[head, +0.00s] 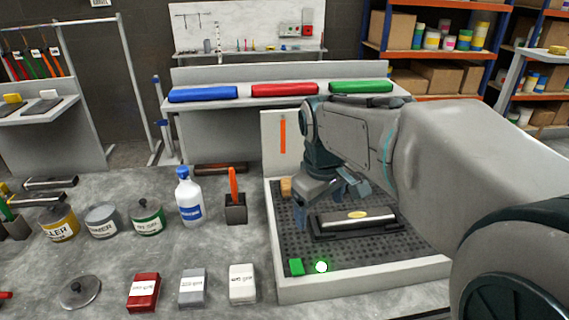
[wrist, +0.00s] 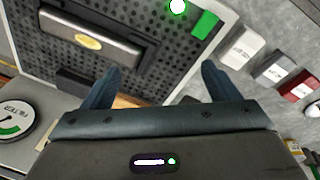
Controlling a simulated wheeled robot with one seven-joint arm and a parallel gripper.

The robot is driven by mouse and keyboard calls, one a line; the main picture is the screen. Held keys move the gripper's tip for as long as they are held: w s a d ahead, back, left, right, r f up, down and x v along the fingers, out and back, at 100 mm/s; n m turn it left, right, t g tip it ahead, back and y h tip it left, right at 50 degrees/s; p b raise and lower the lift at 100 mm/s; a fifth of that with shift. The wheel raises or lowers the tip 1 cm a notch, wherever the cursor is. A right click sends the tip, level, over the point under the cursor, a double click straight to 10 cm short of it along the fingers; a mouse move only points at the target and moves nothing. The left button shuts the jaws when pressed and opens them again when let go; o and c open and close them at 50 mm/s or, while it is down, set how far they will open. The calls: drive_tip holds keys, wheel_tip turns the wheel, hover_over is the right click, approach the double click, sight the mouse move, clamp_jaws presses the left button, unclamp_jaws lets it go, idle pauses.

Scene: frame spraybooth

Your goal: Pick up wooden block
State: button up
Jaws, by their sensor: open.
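The wooden block (head: 286,187) is a small tan piece at the back left of the perforated booth floor (head: 300,245) in the head view. My gripper (head: 330,200) is over the booth, a little right of the block and apart from it. In the wrist view my gripper (wrist: 162,72) has its two fingers wide apart with nothing held between them. A tan patch, likely the wooden block (wrist: 125,101), shows low beside the left finger, mostly hidden by the gripper body.
A black holder with a silver, yellow-labelled bar (head: 357,217) lies right of the gripper. A green block (head: 296,267) and a glowing green light (head: 321,267) are at the booth's front. The booth's white rim (head: 365,278) is raised. A white bottle (head: 189,200) and cans stand left.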

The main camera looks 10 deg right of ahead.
drive_tip(key=w+r+n+g+p, duration=0.2)
drive_tip(key=w+n, duration=1)
drive_tip(key=w, duration=1.2)
drive_tip(key=shift+y, duration=0.3)
drive_tip(key=f, duration=0.4)
drive_tip(key=f+p, duration=0.1)
drive_tip(key=f, duration=0.8)
drive_tip(key=shift+s+d+f, duration=0.2)
drive_tip(key=shift+d+f, duration=0.1)
drive_tip(key=shift+f, duration=0.05)
drive_tip(key=c, duration=1.1)
drive_tip(key=shift+r, duration=0.1)
